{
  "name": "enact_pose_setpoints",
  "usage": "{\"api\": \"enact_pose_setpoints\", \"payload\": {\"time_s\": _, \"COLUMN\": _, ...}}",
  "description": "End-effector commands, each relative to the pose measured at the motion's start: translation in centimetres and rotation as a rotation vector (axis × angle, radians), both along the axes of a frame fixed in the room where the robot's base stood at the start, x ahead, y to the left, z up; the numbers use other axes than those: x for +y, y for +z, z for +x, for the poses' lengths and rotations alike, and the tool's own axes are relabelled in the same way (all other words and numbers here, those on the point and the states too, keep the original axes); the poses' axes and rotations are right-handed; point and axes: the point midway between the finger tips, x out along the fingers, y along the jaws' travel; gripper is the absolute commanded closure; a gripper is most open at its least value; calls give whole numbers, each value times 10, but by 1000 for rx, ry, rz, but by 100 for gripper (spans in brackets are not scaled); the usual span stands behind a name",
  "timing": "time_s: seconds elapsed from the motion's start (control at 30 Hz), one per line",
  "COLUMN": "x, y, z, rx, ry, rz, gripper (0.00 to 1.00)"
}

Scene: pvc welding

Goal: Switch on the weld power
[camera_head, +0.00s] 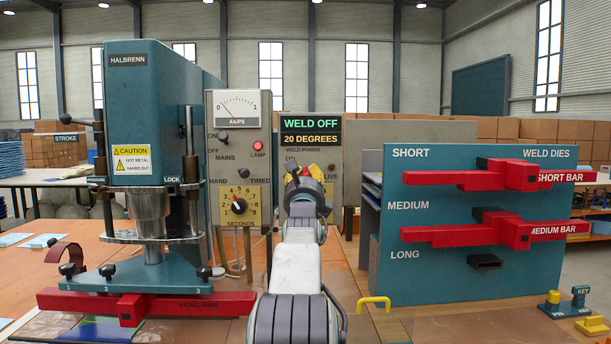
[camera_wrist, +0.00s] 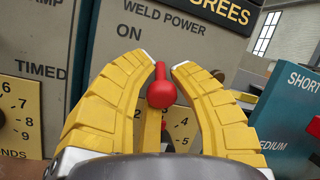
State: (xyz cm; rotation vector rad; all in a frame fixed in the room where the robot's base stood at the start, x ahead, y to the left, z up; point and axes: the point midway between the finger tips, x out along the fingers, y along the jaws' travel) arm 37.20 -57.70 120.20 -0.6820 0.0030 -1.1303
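The weld power switch shows in the wrist view as a red ball-ended lever (camera_wrist: 161,92), under the labels WELD POWER and ON. My gripper (camera_wrist: 164,62) has its two yellow fingers on either side of the red ball, with a visible gap at least on the right. The fingertips are apart, and firm contact cannot be seen. In the head view my gripper (camera_head: 305,171) is in front of the weld panel (camera_head: 354,135) and hides most of the switch. The display (camera_head: 310,131) above reads WELD OFF and 20 DEGREES.
The press (camera_head: 150,110) stands left, with a red long bar (camera_head: 80,301) at its base. A panel with an AMPS gauge (camera_head: 238,108) and timer dial (camera_head: 239,206) is just left of my gripper. The weld dies rack (camera_head: 430,270) stands right, holding red bars.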

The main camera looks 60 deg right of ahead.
Motion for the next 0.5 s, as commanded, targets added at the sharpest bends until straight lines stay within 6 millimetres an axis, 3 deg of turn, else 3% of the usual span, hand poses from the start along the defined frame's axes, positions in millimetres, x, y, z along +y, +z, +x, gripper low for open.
{"api": "enact_pose_setpoints", "payload": {"time_s": 0.2, "x": 0, "y": 0, "z": 0, "rx": 0, "ry": 0, "rz": 0, "gripper": 100}}
{"api": "enact_pose_setpoints", "payload": {"time_s": 0.5, "x": 0, "y": 0, "z": 0, "rx": 1, "ry": 0, "rz": 1, "gripper": 100}}
